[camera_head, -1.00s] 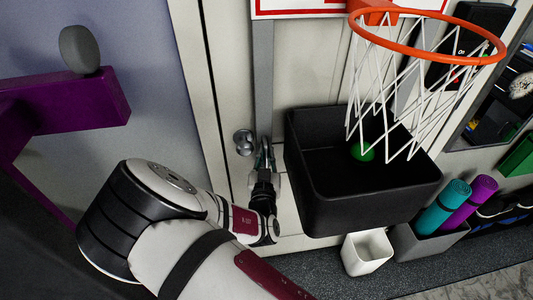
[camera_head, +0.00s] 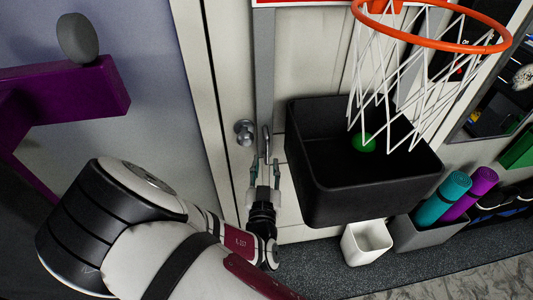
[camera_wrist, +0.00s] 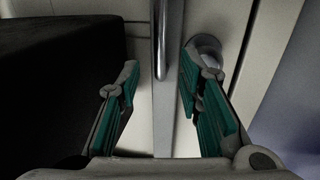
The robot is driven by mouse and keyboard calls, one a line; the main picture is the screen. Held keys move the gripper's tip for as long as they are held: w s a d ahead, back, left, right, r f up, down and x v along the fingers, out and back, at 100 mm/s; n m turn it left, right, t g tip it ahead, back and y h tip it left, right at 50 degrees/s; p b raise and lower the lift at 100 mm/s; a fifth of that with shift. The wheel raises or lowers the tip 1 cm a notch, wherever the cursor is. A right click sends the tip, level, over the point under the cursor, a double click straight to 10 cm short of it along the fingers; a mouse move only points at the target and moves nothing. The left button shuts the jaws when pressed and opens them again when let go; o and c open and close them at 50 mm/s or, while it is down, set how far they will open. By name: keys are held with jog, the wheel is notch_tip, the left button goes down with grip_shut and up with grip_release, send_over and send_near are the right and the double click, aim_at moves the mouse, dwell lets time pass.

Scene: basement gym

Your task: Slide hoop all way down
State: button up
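The orange basketball hoop (camera_head: 432,40) with its white net (camera_head: 392,85) is at the top right of the head view, below the edge of a white and red backboard (camera_head: 290,3). The net hangs over a black bin. A vertical grey rail (camera_head: 264,60) runs down the door left of the hoop, with a metal handle (camera_head: 266,143) at its lower part. The handle (camera_wrist: 161,40) also shows in the wrist view. My gripper (camera_head: 265,163) is open at the handle's lower end. In the wrist view its fingers (camera_wrist: 165,80) stand apart on either side of the rail, holding nothing.
The black bin (camera_head: 340,205) with a green ball (camera_head: 363,144) stands close right of my gripper. A round door knob (camera_head: 243,133) is just left of it. A white bin (camera_head: 367,243) and rolled mats (camera_head: 443,198) are lower right. A purple beam (camera_head: 65,100) is left.

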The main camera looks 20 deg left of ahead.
jog(key=shift+v, duration=2)
